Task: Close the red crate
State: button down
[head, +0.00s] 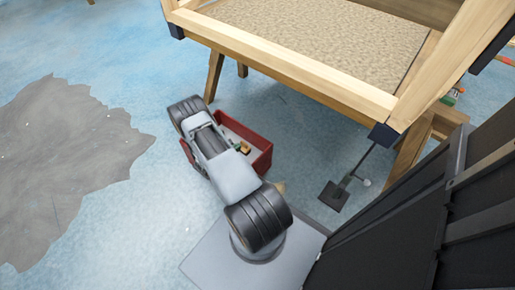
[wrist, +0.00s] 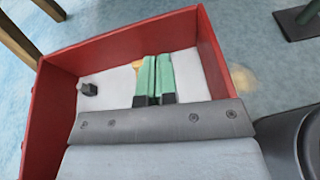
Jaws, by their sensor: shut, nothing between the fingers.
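The red crate (head: 243,132) stands on the floor below the wooden frame, partly hidden behind my arm in the head view. Its top is open and its pale inside shows. In the wrist view its red wall (wrist: 48,105) runs along the left, with more red walls at the far side and right. My gripper (wrist: 153,62) is shut and empty, its two green fingers side by side over the inside of the crate. I cannot make out a lid.
A small dark block (wrist: 87,88) and an orange-tan piece (wrist: 137,65) show within the crate's outline. The wooden frame (head: 290,72) stands on legs behind the crate. A dark flat-headed tool (head: 335,195) is at the right.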

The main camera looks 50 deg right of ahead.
jog(key=n+b, duration=0.1)
send_near(260, 139)
jog(key=shift+n+t, duration=0.3)
jog(key=shift+t, duration=0.2)
jog(key=b+x, duration=0.2)
jog(key=s+b+x, duration=0.1)
jog(key=b+x, duration=0.1)
jog(key=x, duration=0.1)
jog(key=shift+d+f, duration=0.1)
jog(key=shift+d, duration=0.15)
jog(key=shift+s+d+b, duration=0.1)
jog(key=shift+d+b, duration=0.35)
jog(key=shift+d, duration=0.3)
jog(key=shift+d, duration=0.1)
